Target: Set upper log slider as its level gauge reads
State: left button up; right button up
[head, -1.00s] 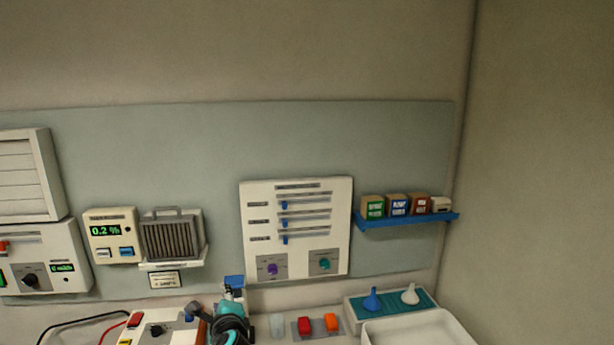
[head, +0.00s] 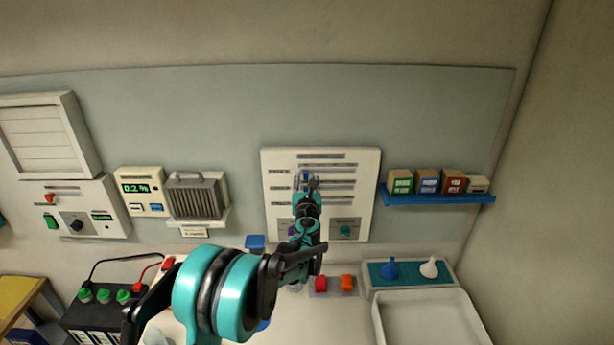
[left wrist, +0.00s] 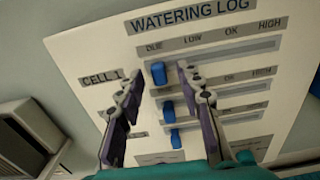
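The watering log panel (head: 278,158) is white and hangs on the wall; its face also shows in the left wrist view (left wrist: 95,50). Its scale reads DUE, LOW, OK, HIGH. The blue upper slider (left wrist: 158,73), in the row marked CELL 1, stands under DUE. Two lower blue sliders, the middle one (left wrist: 168,110) and the bottom one (left wrist: 176,139), also stand toward the left. My left gripper (left wrist: 161,76) is open, with the upper slider between its fingertips in the picture; contact is not clear. In the head view my left gripper (head: 307,181) covers the sliders. I cannot make out a level gauge.
A blue shelf (head: 440,199) with small boxes is right of the panel. A black battery (head: 82,323) with green caps stands lower left. A grey heater-like unit (head: 197,198) is left of the panel.

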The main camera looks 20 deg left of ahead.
pick_arm(q)
jog(key=shift+w+a, duration=0.1)
jog(key=shift+w, duration=0.4)
jog(key=shift+a+r, duration=0.1)
jog(key=shift+w, duration=0.1)
grip_shut()
jog(key=w+d, duration=0.1)
jog(key=d, duration=0.2)
jog(key=d+b, duration=0.1)
jog(key=d, duration=0.2)
jog(key=w+d+b, duration=0.1)
jog(key=d, duration=0.2)
jog(key=shift+w+d, duration=0.35)
jog(key=shift+a, duration=0.1)
grip_release()
